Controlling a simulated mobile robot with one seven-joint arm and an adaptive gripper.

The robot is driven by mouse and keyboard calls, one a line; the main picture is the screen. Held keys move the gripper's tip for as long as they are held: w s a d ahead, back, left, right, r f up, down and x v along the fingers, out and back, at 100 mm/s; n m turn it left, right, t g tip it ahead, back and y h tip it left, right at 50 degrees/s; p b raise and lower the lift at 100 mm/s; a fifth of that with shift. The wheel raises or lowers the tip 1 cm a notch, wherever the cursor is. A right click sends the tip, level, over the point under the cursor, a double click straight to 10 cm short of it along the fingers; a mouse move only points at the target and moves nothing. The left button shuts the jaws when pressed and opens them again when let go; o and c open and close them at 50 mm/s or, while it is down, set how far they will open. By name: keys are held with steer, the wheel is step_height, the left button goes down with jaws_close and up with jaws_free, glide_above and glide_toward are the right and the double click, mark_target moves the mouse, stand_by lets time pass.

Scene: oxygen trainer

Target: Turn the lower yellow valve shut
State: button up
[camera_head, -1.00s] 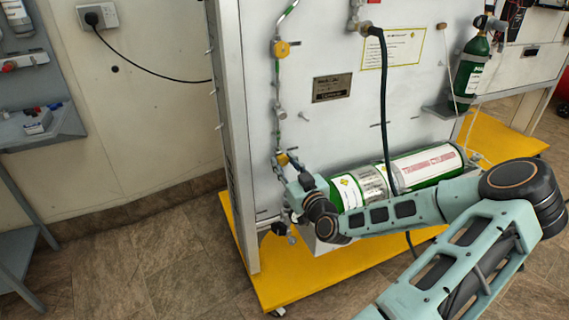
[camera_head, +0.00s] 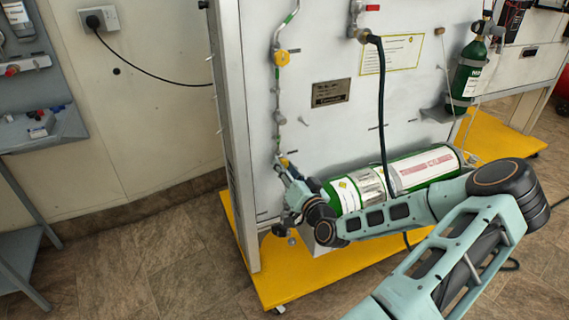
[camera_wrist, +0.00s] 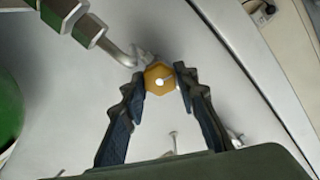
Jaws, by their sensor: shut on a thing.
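The lower yellow valve (camera_wrist: 160,79) shows in the wrist view as a yellow, faceted knob with a bright centre, on a thin metal pipe. My gripper (camera_wrist: 164,76) has one dark finger on each side of it, shut on the knob. In the head view my gripper (camera_head: 282,164) reaches the lower part of the pipe on the grey panel (camera_head: 330,125), and the knob is mostly hidden there. The upper yellow valve (camera_head: 281,58) sits higher on the same pipe, clear of my gripper.
A green and white cylinder (camera_head: 400,178) lies just right of my gripper, close to my arm. A dark hose (camera_head: 383,110) hangs in front of the panel. The yellow base (camera_head: 290,285) juts out below.

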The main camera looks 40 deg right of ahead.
steer(key=shift+m+p, duration=1.25)
steer(key=shift+m, duration=2.95)
steer(key=o, duration=1.2)
steer(key=shift+c, duration=0.2)
steer(key=v, duration=1.2)
